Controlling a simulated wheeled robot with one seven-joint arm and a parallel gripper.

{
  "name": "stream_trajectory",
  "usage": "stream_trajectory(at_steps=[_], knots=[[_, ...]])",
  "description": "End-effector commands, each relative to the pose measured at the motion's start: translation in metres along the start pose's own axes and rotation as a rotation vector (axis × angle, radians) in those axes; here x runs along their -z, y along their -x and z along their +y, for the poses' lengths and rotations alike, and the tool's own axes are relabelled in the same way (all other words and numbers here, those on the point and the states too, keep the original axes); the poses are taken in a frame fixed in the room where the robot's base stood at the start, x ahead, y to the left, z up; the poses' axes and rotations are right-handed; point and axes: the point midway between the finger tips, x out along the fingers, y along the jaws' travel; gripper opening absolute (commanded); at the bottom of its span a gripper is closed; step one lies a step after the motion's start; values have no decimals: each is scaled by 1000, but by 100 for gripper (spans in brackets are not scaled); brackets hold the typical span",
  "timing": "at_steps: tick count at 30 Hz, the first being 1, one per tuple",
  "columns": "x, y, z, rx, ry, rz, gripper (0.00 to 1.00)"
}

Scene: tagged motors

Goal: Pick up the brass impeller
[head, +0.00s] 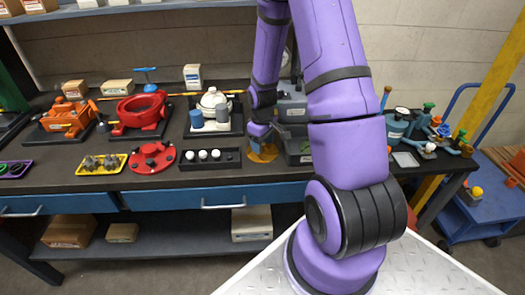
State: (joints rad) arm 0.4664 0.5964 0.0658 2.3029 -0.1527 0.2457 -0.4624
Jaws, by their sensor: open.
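A golden-brass item (263,154), which looks like the brass impeller, lies on the dark bench top near its front edge. It is small in the head view and partly hidden by my gripper, so its shape is hard to make out. My gripper (262,144) points down just over it, its jaws open. I cannot tell whether the fingers touch it or stand around it. My purple arm hides the bench to the right.
A black tray with white balls (210,159) is left of the brass item, and a grey machine (293,115) stands close behind and right. A red casing (140,112), a red disc (153,157) and a yellow tray (101,165) are farther left. A blue cart (485,214) stands right.

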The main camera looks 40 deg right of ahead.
Motion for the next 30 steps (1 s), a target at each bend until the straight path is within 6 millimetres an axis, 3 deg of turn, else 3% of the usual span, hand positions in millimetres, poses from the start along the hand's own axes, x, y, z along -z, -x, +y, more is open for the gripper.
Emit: stream_trajectory(at_steps=[1, 8, 20, 30], knots=[[0, 0, 0, 0, 0, 0, 52], [0, 0, 0, 0, 0, 0, 0], [0, 7, 1, -1, -1, 2, 0], [0, 56, 1, -3, -1, 4, 0]])
